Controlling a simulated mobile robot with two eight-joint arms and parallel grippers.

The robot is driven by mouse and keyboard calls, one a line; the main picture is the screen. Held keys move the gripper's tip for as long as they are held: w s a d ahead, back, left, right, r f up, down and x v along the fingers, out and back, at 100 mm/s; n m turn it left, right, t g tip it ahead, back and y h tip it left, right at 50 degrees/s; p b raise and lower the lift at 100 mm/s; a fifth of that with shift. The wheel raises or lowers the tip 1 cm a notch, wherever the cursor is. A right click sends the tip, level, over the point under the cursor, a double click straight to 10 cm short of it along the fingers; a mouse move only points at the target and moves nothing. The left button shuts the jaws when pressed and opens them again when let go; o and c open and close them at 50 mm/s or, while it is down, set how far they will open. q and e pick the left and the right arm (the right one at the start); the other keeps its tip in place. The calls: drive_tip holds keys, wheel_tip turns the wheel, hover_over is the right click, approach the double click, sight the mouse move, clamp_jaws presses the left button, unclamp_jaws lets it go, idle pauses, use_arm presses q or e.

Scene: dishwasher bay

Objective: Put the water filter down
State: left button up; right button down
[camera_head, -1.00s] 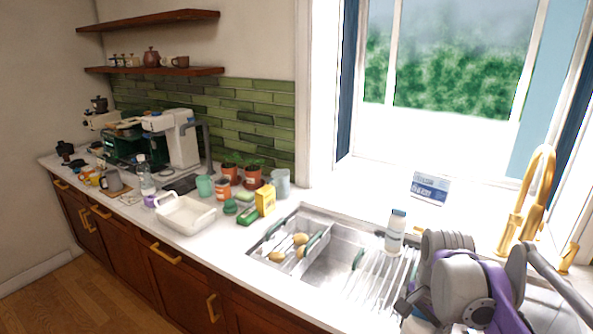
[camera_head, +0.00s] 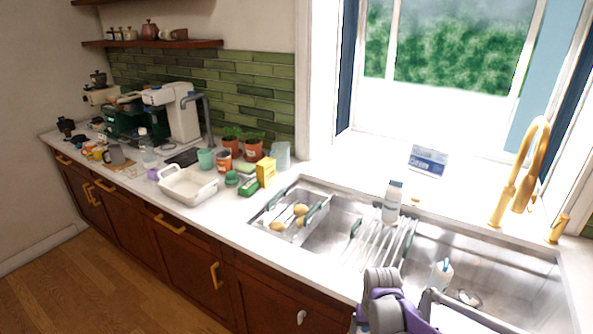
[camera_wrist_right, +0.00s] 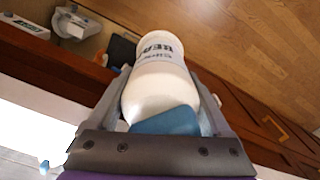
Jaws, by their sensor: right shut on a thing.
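The water filter (camera_wrist_right: 160,85) appears to be the white cylinder with dark lettering and a blue end in the right wrist view. My right gripper (camera_wrist_right: 165,95) is shut on it, with one finger along each side. The wood floor and dark wooden cabinet fronts show behind it. In the head view only part of my right arm shows at the bottom, in front of the sink. The held filter and the gripper's fingers cannot be made out there. My left gripper is not in view.
A white bottle (camera_head: 392,202) stands by the drying rack (camera_head: 376,246). Left of the sink are a yellow box (camera_head: 266,170) and a white dish (camera_head: 187,187). The gold faucet (camera_head: 525,175) rises behind.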

drive_tip(key=f, duration=0.1)
drive_tip(key=n, duration=0.1)
drive_tip(key=f, duration=0.1)
drive_tip(key=shift+w+a+f+n, duration=0.3)
drive_tip(key=shift+w+a+f, duration=0.05)
drive_tip(key=shift+w, duration=0.05)
drive_tip(key=shift+a+f, duration=0.1)
drive_tip(key=shift+f, duration=0.1)
